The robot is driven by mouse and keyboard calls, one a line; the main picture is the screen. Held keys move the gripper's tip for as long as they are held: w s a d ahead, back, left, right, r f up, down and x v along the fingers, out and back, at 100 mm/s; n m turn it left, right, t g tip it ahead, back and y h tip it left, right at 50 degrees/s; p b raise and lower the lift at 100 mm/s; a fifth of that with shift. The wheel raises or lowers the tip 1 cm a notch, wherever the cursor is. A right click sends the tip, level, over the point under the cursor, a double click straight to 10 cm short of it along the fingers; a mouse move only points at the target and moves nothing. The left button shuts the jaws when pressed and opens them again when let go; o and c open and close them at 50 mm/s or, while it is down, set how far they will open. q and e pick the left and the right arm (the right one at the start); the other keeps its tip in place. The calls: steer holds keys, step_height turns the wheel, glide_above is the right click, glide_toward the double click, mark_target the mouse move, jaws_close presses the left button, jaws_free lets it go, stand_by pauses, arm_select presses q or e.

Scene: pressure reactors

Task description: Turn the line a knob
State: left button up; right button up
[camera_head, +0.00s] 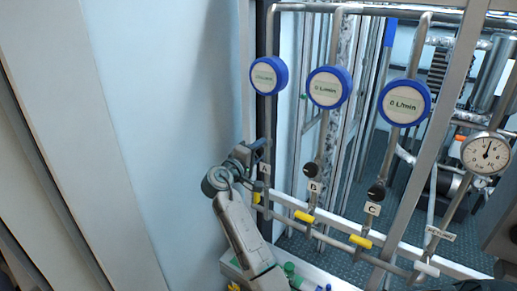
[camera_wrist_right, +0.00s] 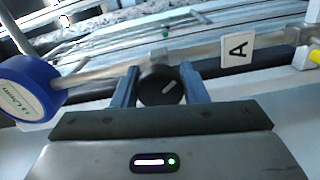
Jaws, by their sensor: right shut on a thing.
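The line A knob (camera_wrist_right: 160,87) is a round black knob with a light pointer mark, seen in the right wrist view. The pointer is tilted, leaning up to the right. My right gripper (camera_wrist_right: 159,85) is shut on the knob, one finger at each side of it. In the head view the right gripper (camera_head: 257,150) reaches the line A pipe just above the A label (camera_head: 264,168) and mostly hides the knob. The label also shows in the right wrist view (camera_wrist_right: 237,50). My left gripper is in neither view.
Blue round flow meters top line A (camera_head: 268,75), line B (camera_head: 329,88) and line C (camera_head: 404,102). Black knobs B (camera_head: 311,170) and C (camera_head: 377,191) stand to the right, with yellow-handled valves below. A pressure gauge (camera_head: 486,153) is at far right. A plain pale wall is left.

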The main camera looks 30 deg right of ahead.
steer(key=shift+n, duration=0.4)
steer(key=o, duration=1)
steer(key=shift+w, duration=0.1)
steer(key=shift+c, duration=0.2)
steer(key=shift+a+f, duration=0.1)
steer(key=shift+a, duration=0.05)
steer(key=b+v, duration=0.5)
steer(key=v, duration=0.5)
steer(key=shift+s+a, duration=0.2)
